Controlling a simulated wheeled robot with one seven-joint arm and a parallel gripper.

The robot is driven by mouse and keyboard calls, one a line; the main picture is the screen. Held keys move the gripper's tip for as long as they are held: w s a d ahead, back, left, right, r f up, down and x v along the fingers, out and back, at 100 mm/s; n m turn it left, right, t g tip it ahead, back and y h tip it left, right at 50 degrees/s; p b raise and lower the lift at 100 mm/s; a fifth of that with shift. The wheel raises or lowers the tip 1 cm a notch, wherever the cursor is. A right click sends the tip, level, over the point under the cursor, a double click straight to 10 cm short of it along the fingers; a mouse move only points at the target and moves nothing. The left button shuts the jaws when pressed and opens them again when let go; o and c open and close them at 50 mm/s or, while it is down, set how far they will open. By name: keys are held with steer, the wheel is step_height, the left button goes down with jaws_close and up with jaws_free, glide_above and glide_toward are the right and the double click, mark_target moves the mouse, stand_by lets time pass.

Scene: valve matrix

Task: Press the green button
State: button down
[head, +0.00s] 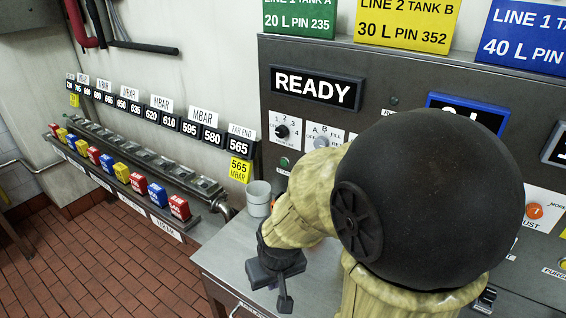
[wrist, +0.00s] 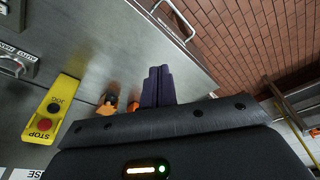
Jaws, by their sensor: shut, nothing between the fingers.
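A small round green button (head: 284,162) shows on the grey control panel (head: 300,53) in the head view, below the selector dial marked 1 to 4. My gripper (head: 284,297) points down over the steel counter in the head view, below the green button and apart from it. In the wrist view the dark fingers of my gripper (wrist: 159,72) lie together with nothing between them. I cannot make out a green button in the wrist view. My arm covers part of the panel in the head view.
A yellow box (wrist: 68,88) with a red STOP button (wrist: 44,124) and a JOG marking shows in the wrist view. A grey cup (head: 259,198) stands on the counter (head: 225,262). A READY display (head: 317,88) is above. A row of coloured valve blocks (head: 137,183) runs along the left wall.

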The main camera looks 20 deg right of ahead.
steer(key=w+d+f+m+t, duration=0.1)
steer(key=w+m+t, duration=0.4)
steer(key=w, duration=0.7)
steer(key=w+d+f+m+t, duration=0.1)
steer(key=w+f+m+t, duration=0.15)
steer(key=w+m, duration=0.7)
steer(key=w+d+r+m+t+h, duration=0.2)
steer(key=w+d+m+t, duration=0.4)
steer(key=w+m, duration=0.6)
steer(key=shift+d+r+m+t+h+p, duration=0.3)
steer(key=shift+d+m+h, duration=0.3)
steer(key=shift+d+m, duration=0.45)
steer(key=shift+d, duration=0.15)
